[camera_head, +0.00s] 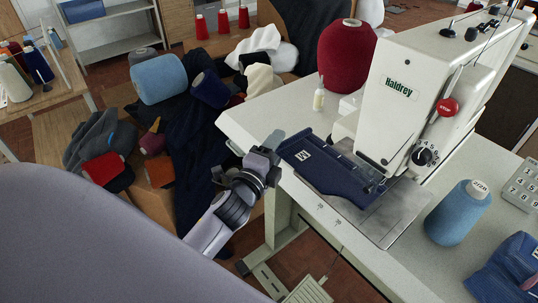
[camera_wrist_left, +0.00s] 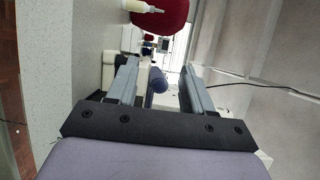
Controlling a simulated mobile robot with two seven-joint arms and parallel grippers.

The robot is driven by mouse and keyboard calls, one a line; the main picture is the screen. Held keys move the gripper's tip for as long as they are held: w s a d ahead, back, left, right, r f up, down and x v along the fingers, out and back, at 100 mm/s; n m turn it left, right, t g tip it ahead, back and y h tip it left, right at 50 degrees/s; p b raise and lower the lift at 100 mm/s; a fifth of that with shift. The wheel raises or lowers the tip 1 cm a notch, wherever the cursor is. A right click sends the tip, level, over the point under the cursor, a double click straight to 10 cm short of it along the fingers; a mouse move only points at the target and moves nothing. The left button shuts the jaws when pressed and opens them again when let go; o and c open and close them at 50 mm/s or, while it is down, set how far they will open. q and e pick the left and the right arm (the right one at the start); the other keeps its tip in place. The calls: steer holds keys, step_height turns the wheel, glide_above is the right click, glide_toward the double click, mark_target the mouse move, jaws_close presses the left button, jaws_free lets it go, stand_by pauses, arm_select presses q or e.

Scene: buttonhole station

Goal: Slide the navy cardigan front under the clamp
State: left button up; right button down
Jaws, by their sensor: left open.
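The navy cardigan front (camera_head: 325,172) lies flat on the machine table, with a white "M" label near its left end. Its right end reaches the metal clamp (camera_head: 376,188) under the machine head; how far it goes beneath is hard to see. My left gripper (camera_head: 273,157) is at the left end of the cardigan front, by the table edge. In the left wrist view the two fingers (camera_wrist_left: 158,85) stand apart, with a navy piece (camera_wrist_left: 157,76), probably the cardigan front, seen between them and not visibly gripped. My right gripper is not in view.
The white Haldrey machine (camera_head: 410,85) stands over the table (camera_head: 262,125). A large red cone (camera_head: 345,55) and a small bottle (camera_head: 318,98) stand behind. A blue cone (camera_head: 458,212), a keypad (camera_head: 522,185) and a navy bundle (camera_head: 508,268) are at right. Yarn and cloth (camera_head: 185,130) are heaped at left.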

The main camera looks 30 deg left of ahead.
arm_select(q)
steer(key=shift+w+a, duration=0.1)
steer(key=shift+w, duration=1.1)
jaws_close()
